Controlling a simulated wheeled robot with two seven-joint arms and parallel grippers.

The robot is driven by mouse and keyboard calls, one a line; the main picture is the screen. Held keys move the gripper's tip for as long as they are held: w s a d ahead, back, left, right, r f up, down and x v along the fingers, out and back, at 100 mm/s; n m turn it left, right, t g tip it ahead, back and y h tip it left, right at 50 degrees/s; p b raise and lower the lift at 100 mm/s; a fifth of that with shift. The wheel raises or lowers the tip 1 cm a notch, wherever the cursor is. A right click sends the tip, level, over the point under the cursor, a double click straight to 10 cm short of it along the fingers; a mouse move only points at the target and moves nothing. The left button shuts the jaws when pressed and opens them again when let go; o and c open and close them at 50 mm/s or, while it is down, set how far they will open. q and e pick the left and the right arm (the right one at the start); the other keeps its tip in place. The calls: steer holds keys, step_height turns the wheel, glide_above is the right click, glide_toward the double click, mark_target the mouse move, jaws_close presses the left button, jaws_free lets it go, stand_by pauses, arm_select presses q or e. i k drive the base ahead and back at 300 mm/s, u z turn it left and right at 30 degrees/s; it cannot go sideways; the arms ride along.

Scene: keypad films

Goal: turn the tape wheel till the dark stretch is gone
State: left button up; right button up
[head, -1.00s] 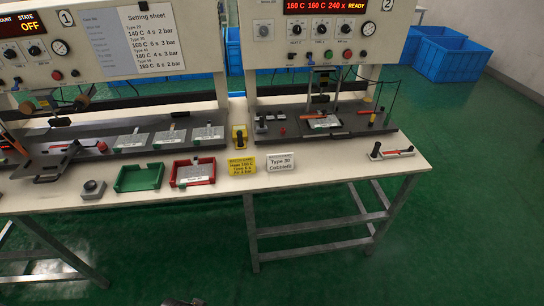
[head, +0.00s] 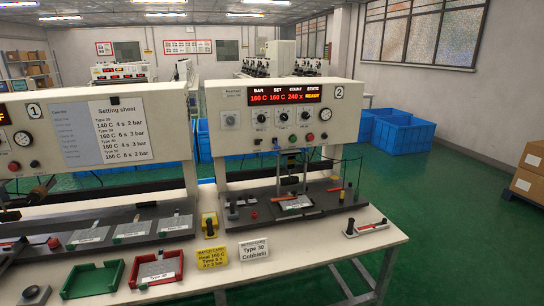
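I cannot make out a tape wheel or a dark stretch of tape for certain. Press station 2 (head: 208,112) stands in the middle of the head view, its red display (head: 286,95) reading READY. Below its panel, a small press head hangs on thin posts over a dark base plate (head: 345,204). A grey keypad piece (head: 296,203) lies on that plate. Any tape there is too small to tell. Station 1 (head: 170,128) is cut off at the left edge. Neither of my grippers is in view.
The white table (head: 300,251) carries a green tray (head: 92,281), a red tray (head: 157,270), a yellow card (head: 212,253) and a white card (head: 254,250). A red-handled tool (head: 369,227) lies at the right end. Blue crates (head: 403,136) stand on the green floor behind.

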mark_target(32, 198)
steer(key=u, duration=1.15)
steer(key=k, duration=0.5)
steer(key=u, duration=0.65)
steer(key=i, duration=1.4)
steer(key=z, duration=0.7)
steer(key=i, duration=0.45)
steer(key=z, duration=0.55)
